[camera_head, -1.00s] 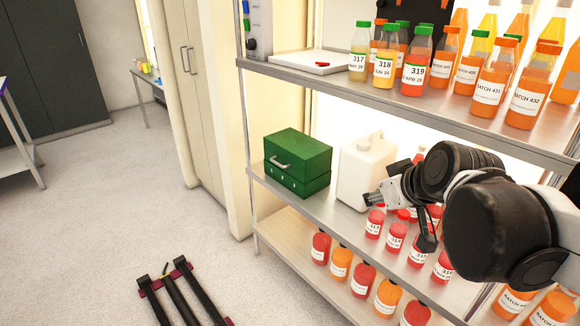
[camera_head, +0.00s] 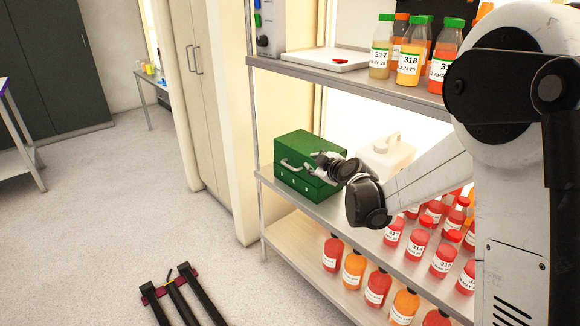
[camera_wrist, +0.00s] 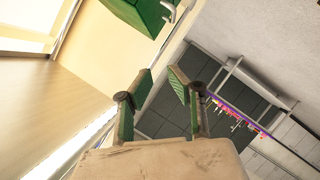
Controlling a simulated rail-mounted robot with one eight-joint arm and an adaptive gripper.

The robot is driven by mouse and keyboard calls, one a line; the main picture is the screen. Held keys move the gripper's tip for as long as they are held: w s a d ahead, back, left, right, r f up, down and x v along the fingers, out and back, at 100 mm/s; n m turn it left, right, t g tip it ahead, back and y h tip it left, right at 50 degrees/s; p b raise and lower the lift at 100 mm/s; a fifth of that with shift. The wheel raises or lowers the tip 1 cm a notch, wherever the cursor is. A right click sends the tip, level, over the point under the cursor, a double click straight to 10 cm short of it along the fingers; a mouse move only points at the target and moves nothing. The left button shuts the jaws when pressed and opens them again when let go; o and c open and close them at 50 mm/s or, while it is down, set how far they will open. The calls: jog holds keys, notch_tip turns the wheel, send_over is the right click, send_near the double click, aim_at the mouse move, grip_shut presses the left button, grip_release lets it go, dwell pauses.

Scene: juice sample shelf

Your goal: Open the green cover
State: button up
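The green box (camera_head: 301,143) sits on the middle shelf at its left end, with its green cover (camera_head: 308,144) down. A grey handle (camera_head: 291,164) is on its front. In the wrist view part of the green box (camera_wrist: 135,12) and its handle (camera_wrist: 169,14) show at the top edge. My gripper (camera_head: 314,168) is close to the box's front right side in the head view and hides part of it. In the wrist view my gripper (camera_wrist: 160,74) has its two green-padded fingers apart with nothing between them. I cannot tell whether it touches the box.
A white jug (camera_head: 386,157) stands right of the box, partly behind my arm. Red bottles (camera_head: 420,238) stand farther right on that shelf. Labelled juice bottles (camera_head: 408,65) and a white tray (camera_head: 325,60) are on the shelf above. More bottles (camera_head: 353,268) stand below.

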aim_at(288, 166)
jog(key=w+a+f+n+t, duration=0.1)
jog(key=w+a+f+n, duration=0.15)
jog(key=w+f, duration=0.55)
jog(key=shift+y, duration=0.3)
jog(key=b+x, duration=0.1)
jog(key=x, duration=0.3)
jog(key=a+f+b+x, duration=0.1)
jog(key=x, duration=0.3)
jog(key=s+f+b+x, duration=0.1)
jog(key=x, duration=0.3)
jog(key=shift+w+a, duration=0.1)
jog(key=shift+a, duration=0.15)
grip_shut()
